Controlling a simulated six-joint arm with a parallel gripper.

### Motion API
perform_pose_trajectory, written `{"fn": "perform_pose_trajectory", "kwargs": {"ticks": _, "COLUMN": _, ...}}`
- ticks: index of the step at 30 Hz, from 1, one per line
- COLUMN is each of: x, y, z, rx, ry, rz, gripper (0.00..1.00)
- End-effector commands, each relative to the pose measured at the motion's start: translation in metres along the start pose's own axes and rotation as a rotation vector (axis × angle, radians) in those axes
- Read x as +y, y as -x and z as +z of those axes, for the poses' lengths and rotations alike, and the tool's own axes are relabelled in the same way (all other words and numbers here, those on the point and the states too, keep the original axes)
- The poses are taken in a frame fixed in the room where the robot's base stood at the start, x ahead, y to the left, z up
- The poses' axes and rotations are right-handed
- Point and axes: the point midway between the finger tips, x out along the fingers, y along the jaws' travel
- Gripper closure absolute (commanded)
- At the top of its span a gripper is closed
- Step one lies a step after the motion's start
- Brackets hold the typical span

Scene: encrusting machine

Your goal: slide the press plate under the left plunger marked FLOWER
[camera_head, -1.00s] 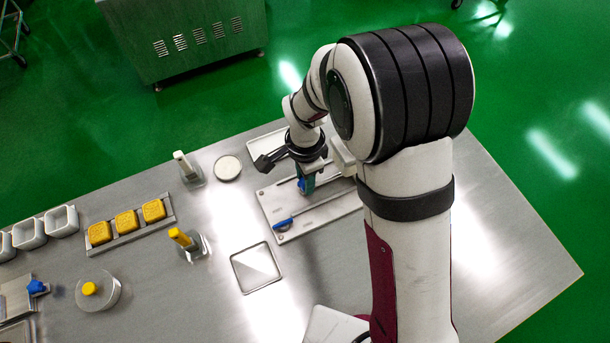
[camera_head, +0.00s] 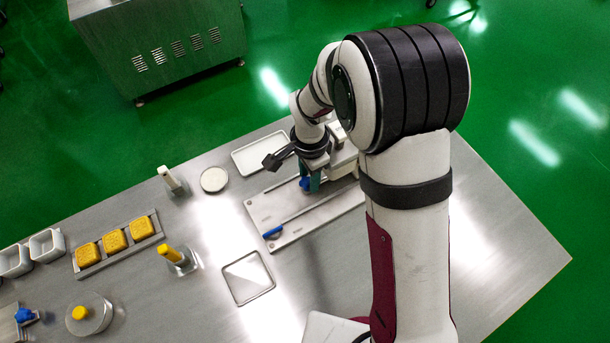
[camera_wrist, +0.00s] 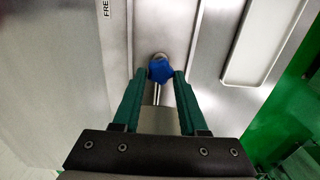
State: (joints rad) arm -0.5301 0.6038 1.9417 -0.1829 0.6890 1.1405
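A blue knob (camera_wrist: 161,70) sits between the green fingertips of my gripper (camera_wrist: 161,76) in the wrist view. The fingers flank the knob closely; whether they touch it is not clear. In the head view my gripper (camera_head: 310,184) is low over a grey metal base plate (camera_head: 268,212), with the blue knob (camera_head: 305,184) at its fingers. A second blue handle (camera_head: 273,232) lies at the base's left front. My arm hides the base's right part. I cannot make out the press plate's outline, the plungers or a FLOWER mark.
A white tray (camera_head: 262,153) lies behind the base, a round white disc (camera_head: 214,179) to its left. An empty rectangular tray (camera_head: 247,278) lies in front. Yellow moulded blocks (camera_head: 115,241) and a yellow-handled tool (camera_head: 172,256) stand farther left. Cut-off lettering (camera_wrist: 106,8) shows in the wrist view.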

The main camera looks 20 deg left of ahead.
Motion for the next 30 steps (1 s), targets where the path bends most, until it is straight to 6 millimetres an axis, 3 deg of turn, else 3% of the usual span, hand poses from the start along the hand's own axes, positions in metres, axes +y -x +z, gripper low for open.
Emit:
{"fn": "perform_pose_trajectory", "kwargs": {"ticks": 1, "x": 0.000, "y": 0.000, "z": 0.000, "rx": 0.000, "ry": -0.001, "rz": 0.000, "gripper": 0.48}}
{"fn": "perform_pose_trajectory", "kwargs": {"ticks": 4, "x": 0.000, "y": 0.000, "z": 0.001, "rx": -0.001, "ry": -0.001, "rz": 0.000, "gripper": 0.31}}
{"fn": "perform_pose_trajectory", "kwargs": {"ticks": 14, "x": 0.000, "y": 0.004, "z": 0.002, "rx": -0.003, "ry": -0.002, "rz": 0.001, "gripper": 0.31}}
{"fn": "perform_pose_trajectory", "kwargs": {"ticks": 17, "x": -0.001, "y": 0.019, "z": 0.001, "rx": -0.002, "ry": -0.001, "rz": -0.002, "gripper": 0.31}}
{"fn": "perform_pose_trajectory", "kwargs": {"ticks": 30, "x": -0.001, "y": 0.137, "z": 0.001, "rx": -0.002, "ry": -0.002, "rz": -0.003, "gripper": 0.31}}
